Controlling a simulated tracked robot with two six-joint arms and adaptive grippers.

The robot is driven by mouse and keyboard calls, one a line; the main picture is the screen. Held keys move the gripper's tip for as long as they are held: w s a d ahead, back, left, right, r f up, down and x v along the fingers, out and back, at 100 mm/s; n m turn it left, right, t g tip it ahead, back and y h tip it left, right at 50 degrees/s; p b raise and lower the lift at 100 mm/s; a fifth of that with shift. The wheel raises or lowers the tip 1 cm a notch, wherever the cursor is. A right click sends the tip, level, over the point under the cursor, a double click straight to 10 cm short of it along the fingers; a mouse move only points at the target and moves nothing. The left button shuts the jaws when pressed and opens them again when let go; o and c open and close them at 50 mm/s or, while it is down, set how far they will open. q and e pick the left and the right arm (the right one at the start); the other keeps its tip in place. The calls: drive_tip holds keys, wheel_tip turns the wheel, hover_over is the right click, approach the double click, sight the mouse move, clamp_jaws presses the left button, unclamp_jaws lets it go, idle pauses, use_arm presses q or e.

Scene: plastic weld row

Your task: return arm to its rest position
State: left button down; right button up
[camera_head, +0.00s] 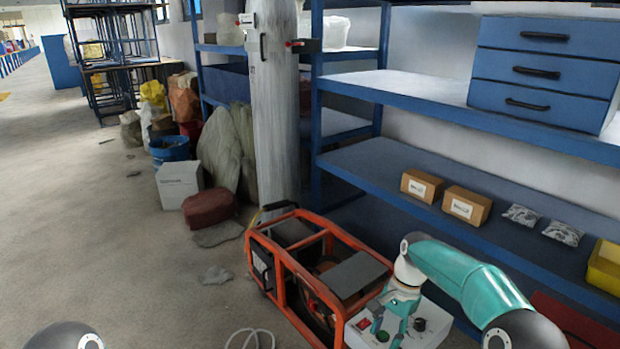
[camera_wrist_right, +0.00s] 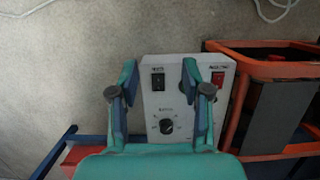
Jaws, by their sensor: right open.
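My right arm comes in from the right in the head view, and its teal gripper (camera_head: 391,322) points down over a white control box (camera_head: 431,326). In the right wrist view the two fingers of the right gripper (camera_wrist_right: 160,72) are apart with nothing held between them. The control box (camera_wrist_right: 160,98) lies behind them, with a black switch (camera_wrist_right: 158,82), a red switch (camera_wrist_right: 218,79) and a black knob (camera_wrist_right: 167,126). I cannot tell whether the fingers touch the box. My left gripper is out of view; only a dark round arm joint shows at the bottom left.
An orange-framed machine (camera_head: 318,272) stands beside the control box. Blue shelving (camera_head: 400,185) with cardboard boxes (camera_head: 466,206) and a blue drawer unit (camera_head: 545,70) fills the right. A pale column (camera_head: 276,110) stands behind the machine.

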drive_tip(key=s+f+n+g+y, duration=0.1)
drive_tip(key=s+f+g, duration=0.2)
drive_tip(key=s+f, duration=1.25)
drive_tip(key=s+a+f+n+t+y, duration=0.1)
drive_tip(key=s+a+f+n, duration=0.15)
drive_tip(key=s, duration=0.55)
drive_tip(key=s+a+f+n+t, duration=0.2)
drive_tip(key=s+a+n, duration=0.1)
drive_tip(key=s, duration=0.5)
drive_tip(key=w+r+n+t+p, duration=0.2)
drive_tip(key=w+r+p, duration=0.1)
drive_tip(key=r+p, duration=2.8)
drive_tip(key=shift+d+r+p, duration=0.2)
drive_tip(key=shift+r+p, duration=0.05)
drive_tip(key=shift+p, duration=0.3)
